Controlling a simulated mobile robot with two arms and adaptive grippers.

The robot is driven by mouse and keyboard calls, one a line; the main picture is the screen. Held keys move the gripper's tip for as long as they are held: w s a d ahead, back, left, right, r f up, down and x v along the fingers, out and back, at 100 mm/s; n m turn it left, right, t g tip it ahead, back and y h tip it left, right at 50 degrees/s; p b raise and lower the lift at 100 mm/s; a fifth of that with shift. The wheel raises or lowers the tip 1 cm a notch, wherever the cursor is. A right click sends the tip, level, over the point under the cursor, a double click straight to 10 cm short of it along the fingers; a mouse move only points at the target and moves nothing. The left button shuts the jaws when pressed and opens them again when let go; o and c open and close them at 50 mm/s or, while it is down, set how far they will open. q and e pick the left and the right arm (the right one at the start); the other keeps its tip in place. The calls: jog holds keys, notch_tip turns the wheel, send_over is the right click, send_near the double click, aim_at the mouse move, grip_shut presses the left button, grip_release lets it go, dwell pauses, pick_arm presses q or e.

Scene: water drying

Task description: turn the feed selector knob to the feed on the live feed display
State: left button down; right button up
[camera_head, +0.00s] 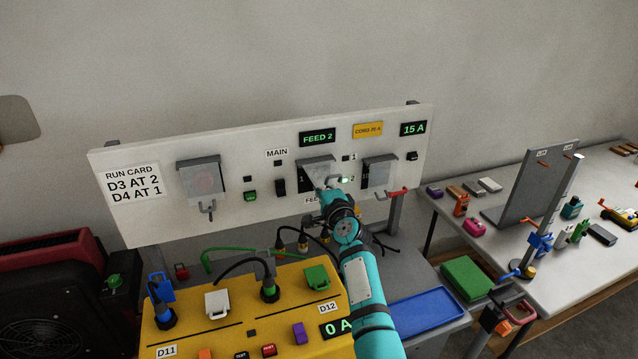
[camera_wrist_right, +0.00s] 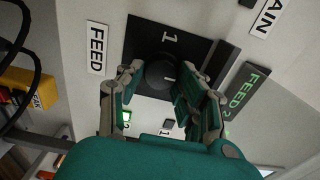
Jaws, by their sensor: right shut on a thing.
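The live feed display (camera_head: 317,138) reads FEED 2 in green; it also shows at the right in the right wrist view (camera_wrist_right: 247,90). The feed selector knob (camera_wrist_right: 160,70) is round and black, on a black plate (camera_wrist_right: 190,40) with a printed 1. A short pale mark is on the knob; I cannot tell where it points. My right gripper (camera_wrist_right: 163,82) has its fingers on either side of the knob and is shut on it. In the head view the right gripper (camera_head: 331,188) covers the knob. My left gripper is not in view.
The yellow box (camera_head: 200,335) with plugs and cables stands below the white panel (camera_head: 240,145).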

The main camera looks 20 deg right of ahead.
jog(key=o, duration=1.1)
jog(key=shift+o, duration=0.2)
jog(key=s+n+b, duration=0.4)
jog(key=s+n, duration=1.3)
jog(key=n, duration=0.1)
jog(key=s+f+g, duration=0.2)
jog(key=s+f, duration=0.2)
jog(key=s+a+f+g, duration=0.1)
jog(key=s+f+g, duration=0.1)
jog(key=f, duration=0.3)
jog(key=s+f+n+g, duration=0.1)
jog(key=s+f+g, duration=0.1)
jog(key=s+f, duration=0.3)
jog(key=shift+s+a, duration=0.3)
jog(key=shift+s, duration=0.05)
jog(key=shift+s+f, duration=0.15)
